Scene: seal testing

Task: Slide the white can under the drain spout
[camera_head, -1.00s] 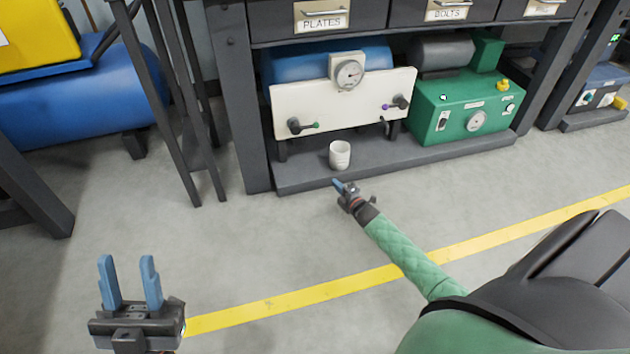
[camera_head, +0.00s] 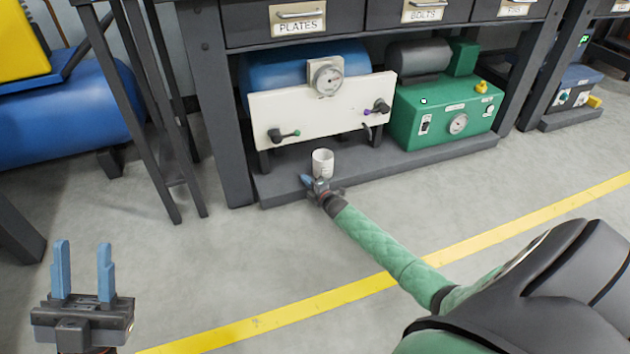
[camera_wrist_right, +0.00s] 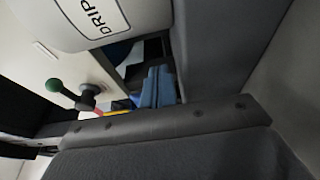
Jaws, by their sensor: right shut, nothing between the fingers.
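The white can (camera_head: 322,160) stands upright on the grey lower shelf, in front of the white panel (camera_head: 320,108). In the right wrist view the can (camera_wrist_right: 85,15) is close at the top left, with "DRIP" lettering. My right gripper (camera_head: 306,181) is shut and empty, low at the can's front left; I cannot tell whether it touches. Its blue fingers (camera_wrist_right: 155,88) show beside the can in the wrist view. A small dark fitting (camera_head: 367,128), possibly the drain spout, hangs right of the can under a purple-handled valve (camera_head: 380,107). My left gripper (camera_head: 83,272) is open and empty over the floor.
A green box (camera_head: 445,115) stands on the shelf (camera_head: 400,166) to the right. A dark post (camera_head: 220,120) bounds the shelf at left. Drawers hang above. The floor in front is clear.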

